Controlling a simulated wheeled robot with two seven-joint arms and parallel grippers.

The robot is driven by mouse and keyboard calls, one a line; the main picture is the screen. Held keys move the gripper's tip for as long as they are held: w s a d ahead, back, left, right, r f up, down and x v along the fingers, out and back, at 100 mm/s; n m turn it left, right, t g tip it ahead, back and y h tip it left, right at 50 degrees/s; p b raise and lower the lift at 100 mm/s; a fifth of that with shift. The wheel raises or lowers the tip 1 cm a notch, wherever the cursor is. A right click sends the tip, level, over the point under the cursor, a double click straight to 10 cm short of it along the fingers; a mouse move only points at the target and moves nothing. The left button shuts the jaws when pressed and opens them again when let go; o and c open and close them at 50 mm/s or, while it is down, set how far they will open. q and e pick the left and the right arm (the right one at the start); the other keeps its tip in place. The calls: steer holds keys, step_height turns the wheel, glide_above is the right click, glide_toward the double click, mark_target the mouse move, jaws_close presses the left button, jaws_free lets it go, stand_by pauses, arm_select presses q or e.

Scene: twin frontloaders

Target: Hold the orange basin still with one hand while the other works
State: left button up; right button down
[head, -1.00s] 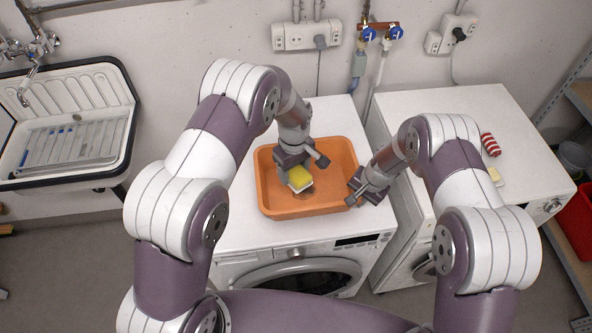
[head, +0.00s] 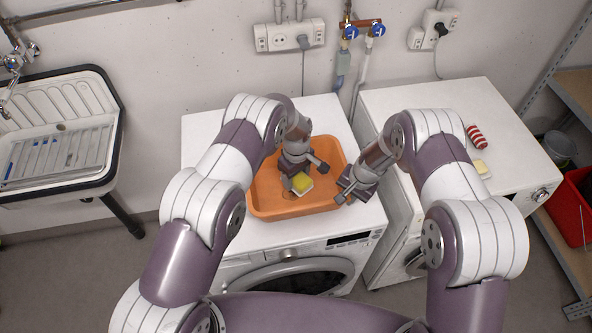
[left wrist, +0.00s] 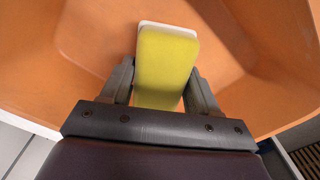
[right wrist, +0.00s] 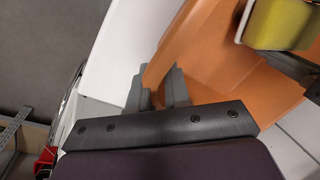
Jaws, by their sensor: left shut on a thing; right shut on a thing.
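The orange basin (head: 262,196) sits on top of the left white washing machine. My left gripper (head: 298,182) is inside the basin, shut on a yellow sponge (head: 302,184) with a pale backing. The sponge also shows between the fingers in the left wrist view (left wrist: 165,65). My right gripper (head: 346,190) is at the basin's right edge. In the right wrist view (right wrist: 160,90) its fingers are closed on the basin's orange rim. The sponge's contact with the basin floor cannot be told.
The right machine (head: 430,95) carries a red-and-white striped roll (head: 476,137) and a pale yellow block (head: 481,168). A sink (head: 60,130) stands at the left. Taps (head: 362,30) and sockets are on the wall behind. A shelf with a red bin (head: 575,205) is at the right.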

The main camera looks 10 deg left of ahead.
mark_target(285, 190)
arm_select(q)
step_height(285, 190, down, 3)
steer(key=shift+r, duration=0.1)
steer(key=shift+a, duration=0.2)
steer(key=shift+s+a+f, duration=0.15)
steer(key=shift+a, duration=0.25)
steer(key=shift+s+a+f, duration=0.15)
steer(key=shift+a, duration=0.2)
steer(key=shift+c, duration=0.4)
steer(key=shift+s+a, duration=0.25)
steer(key=shift+a, duration=0.45)
steer(key=shift+w+d, duration=0.3)
steer(key=shift+d, duration=0.6)
steer(key=shift+w+d, duration=0.25)
steer(key=shift+d, duration=0.65)
steer(key=shift+a+r, duration=0.15)
steer(key=shift+r, duration=3.95)
